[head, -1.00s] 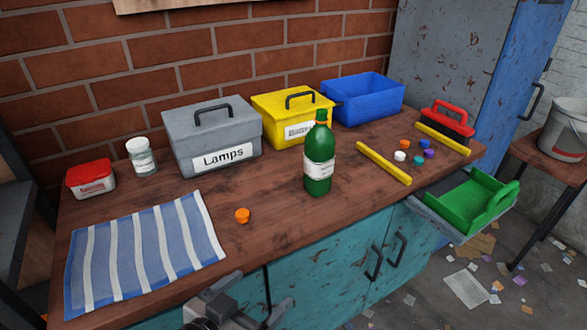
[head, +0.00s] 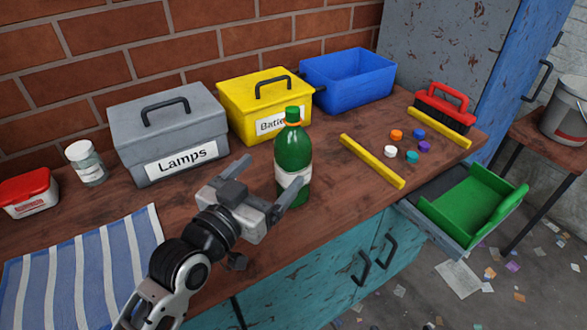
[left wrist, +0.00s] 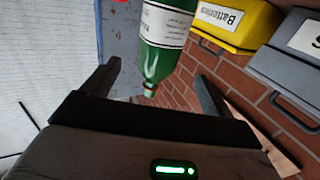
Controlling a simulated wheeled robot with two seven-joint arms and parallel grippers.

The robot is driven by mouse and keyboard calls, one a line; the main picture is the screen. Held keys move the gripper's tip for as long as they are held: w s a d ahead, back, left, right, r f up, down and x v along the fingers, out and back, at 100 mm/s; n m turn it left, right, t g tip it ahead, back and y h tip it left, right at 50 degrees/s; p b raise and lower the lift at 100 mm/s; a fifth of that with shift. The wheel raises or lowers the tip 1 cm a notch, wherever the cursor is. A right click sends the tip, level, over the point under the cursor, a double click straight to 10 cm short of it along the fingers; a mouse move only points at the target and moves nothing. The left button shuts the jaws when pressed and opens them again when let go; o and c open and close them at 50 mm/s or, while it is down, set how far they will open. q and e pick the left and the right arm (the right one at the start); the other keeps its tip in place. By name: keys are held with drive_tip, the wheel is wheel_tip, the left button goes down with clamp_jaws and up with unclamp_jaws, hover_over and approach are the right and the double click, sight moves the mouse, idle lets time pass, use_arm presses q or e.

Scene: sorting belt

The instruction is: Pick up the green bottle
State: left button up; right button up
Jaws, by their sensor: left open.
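The green bottle (head: 292,150), with an orange ring at its neck and a white label, stands upright on the wooden workbench. My left gripper (head: 270,178) is open and empty, just left of and in front of the bottle, with one finger overlapping the label's edge in the head view. In the left wrist view the bottle (left wrist: 163,58) appears upside down, in line with the gap between the two open fingers (left wrist: 156,75). I cannot tell whether any finger touches it. My right gripper is not in view.
Behind the bottle stand a grey Lamps box (head: 170,130), a yellow box (head: 240,110) and a blue bin (head: 350,80). A yellow bar (head: 372,162) and several coloured caps lie to the right. A striped cloth (head: 85,265) lies at the left.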

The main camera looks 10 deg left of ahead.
sight(293, 149)
use_arm(q)
drive_tip(key=x, duration=0.8)
drive_tip(key=shift+w+d, duration=0.2)
drive_tip(key=shift+d, duration=0.05)
drive_tip(key=c, duration=1.3)
drive_tip(key=shift+r, duration=0.1)
drive_tip(key=c, duration=0.3)
drive_tip(key=shift+r, duration=0.1)
